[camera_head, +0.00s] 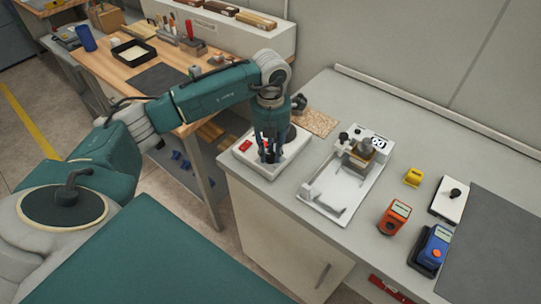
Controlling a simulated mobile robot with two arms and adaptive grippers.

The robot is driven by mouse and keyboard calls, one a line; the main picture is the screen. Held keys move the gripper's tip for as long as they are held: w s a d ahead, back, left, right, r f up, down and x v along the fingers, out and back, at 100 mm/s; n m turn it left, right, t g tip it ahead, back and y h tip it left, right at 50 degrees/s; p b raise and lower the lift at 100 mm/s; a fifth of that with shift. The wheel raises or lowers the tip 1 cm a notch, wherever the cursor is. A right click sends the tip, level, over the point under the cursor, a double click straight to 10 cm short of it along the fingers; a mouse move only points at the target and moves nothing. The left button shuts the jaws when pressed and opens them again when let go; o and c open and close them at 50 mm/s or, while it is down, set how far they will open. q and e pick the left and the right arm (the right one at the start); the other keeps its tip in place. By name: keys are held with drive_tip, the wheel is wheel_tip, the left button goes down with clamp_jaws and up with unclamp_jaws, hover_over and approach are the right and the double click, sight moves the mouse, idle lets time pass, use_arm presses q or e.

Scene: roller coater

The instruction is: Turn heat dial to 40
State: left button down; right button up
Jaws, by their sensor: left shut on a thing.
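A white box-shaped device (284,171) stands on the grey counter's near left corner, with a red switch (245,145) on its left side and a dark round part on top, partly behind my gripper. My left gripper (270,156) points straight down over the front of this device. It is shut on what looks like the heat dial, which the fingers mostly hide. The dial's markings and setting cannot be read. My right gripper is not in view.
A white roller coater frame (325,197) stands just right of the device. A cork mat (317,122) lies behind. An orange meter (394,217), a yellow block (412,177) and a blue device (430,249) stand further right. A wooden workbench (118,75) is at the left.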

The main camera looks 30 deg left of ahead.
sight(270, 155)
use_arm(q)
drive_tip(key=m+b, duration=0.3)
drive_tip(key=m, duration=0.1)
drive_tip(key=shift+w+f+m+b, duration=0.1)
drive_tip(key=shift+m+b, duration=0.2)
drive_tip(key=shift+b, duration=0.05)
drive_tip(key=m+b, duration=0.2)
drive_tip(key=m, duration=0.1)
drive_tip(key=shift+r+m, duration=0.2)
drive_tip(key=shift+m, duration=0.2)
drive_tip(key=shift+b, duration=0.35)
drive_tip(key=c, duration=1.4)
unclamp_jaws()
drive_tip(key=shift+c, duration=0.2)
wheel_tip(270, 155, up, 12)
